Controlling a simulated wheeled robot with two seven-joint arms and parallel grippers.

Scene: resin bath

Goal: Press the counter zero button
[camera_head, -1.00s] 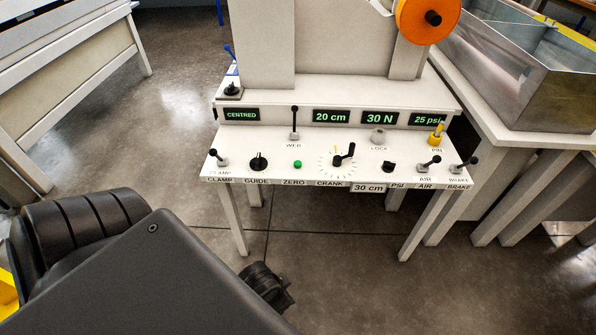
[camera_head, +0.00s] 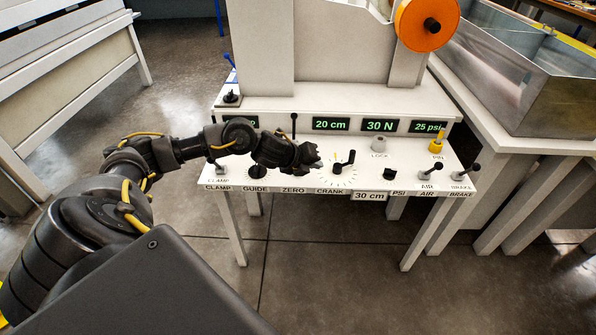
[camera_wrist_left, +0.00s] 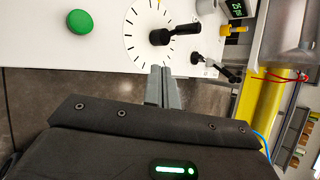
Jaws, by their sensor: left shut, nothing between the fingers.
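The green zero button shows in the left wrist view (camera_wrist_left: 79,21) at the upper left, on the white control panel (camera_head: 225,185). In the head view my left arm and gripper hide it, above the ZERO label (camera_head: 293,190). My left gripper (camera_head: 312,157) is over the panel, between the button and the crank dial. It is shut and empty. In the left wrist view its fingertips (camera_wrist_left: 162,72) point at the lower edge of the crank dial (camera_wrist_left: 150,35), to the right of and below the button. I cannot tell whether they touch the panel. My right gripper is not in view.
The black crank handle (camera_head: 345,158) stands close to the left gripper's right. The web lever (camera_head: 294,124) rises behind the gripper. Displays read 20 cm (camera_head: 331,124), 30 N (camera_head: 380,125) and 25 psi (camera_head: 428,126). A metal tank (camera_head: 520,90) stands at the right.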

